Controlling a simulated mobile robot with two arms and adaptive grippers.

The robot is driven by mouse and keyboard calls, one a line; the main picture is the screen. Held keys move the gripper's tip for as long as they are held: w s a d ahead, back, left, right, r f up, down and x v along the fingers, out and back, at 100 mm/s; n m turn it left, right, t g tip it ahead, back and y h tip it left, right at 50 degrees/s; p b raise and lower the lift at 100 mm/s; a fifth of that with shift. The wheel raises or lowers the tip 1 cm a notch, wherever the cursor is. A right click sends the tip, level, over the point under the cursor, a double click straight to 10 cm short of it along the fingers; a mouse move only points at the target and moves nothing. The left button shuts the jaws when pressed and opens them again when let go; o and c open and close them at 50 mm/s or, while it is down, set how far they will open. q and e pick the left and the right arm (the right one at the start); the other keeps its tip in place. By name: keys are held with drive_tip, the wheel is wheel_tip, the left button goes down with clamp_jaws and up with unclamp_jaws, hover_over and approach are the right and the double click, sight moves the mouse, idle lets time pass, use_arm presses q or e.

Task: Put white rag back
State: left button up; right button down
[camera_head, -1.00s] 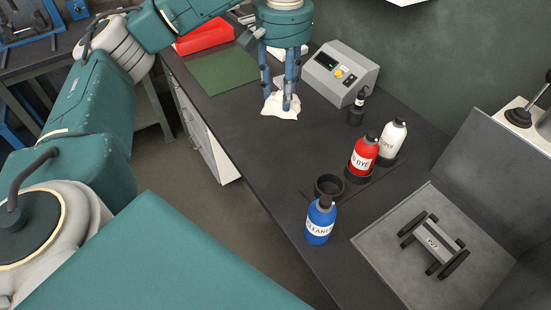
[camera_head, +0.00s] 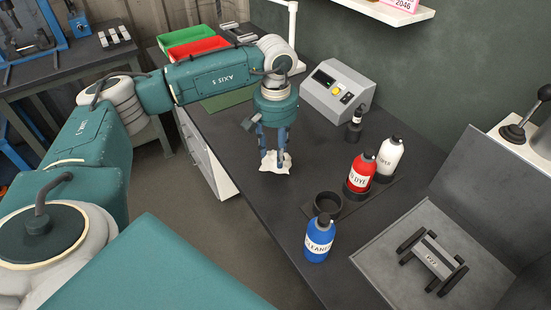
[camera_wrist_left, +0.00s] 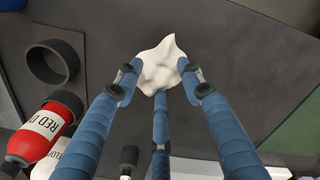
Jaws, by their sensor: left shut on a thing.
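The white rag (camera_head: 275,163) is crumpled between the fingertips of my left gripper (camera_head: 272,155), over the dark bench. It also shows in the left wrist view (camera_wrist_left: 161,64), where my left gripper's three blue fingers (camera_wrist_left: 160,80) close around it. Whether the rag touches the bench is hard to tell. My right gripper is in neither view.
A blue cleaner bottle (camera_head: 318,243), an empty black ring holder (camera_head: 327,203), a red dye bottle (camera_head: 360,174) and a white bottle (camera_head: 389,158) stand to the right. Behind are a grey control box (camera_head: 338,92) and a green mat (camera_head: 228,100). Bench between gripper and bottles is clear.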

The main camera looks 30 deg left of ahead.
sight(275, 154)
use_arm(q)
wheel_tip(275, 154, down, 4)
drive_tip(key=shift+s+r+p, duration=0.1)
drive_tip(key=shift+r+p, duration=0.1)
drive_tip(key=shift+p, duration=0.15)
drive_tip(key=shift+f, duration=0.2)
drive_tip(key=shift+f+b, duration=0.2)
drive_tip(key=shift+b, duration=0.1)
drive_tip(key=o, duration=1)
drive_tip(key=shift+r, duration=0.15)
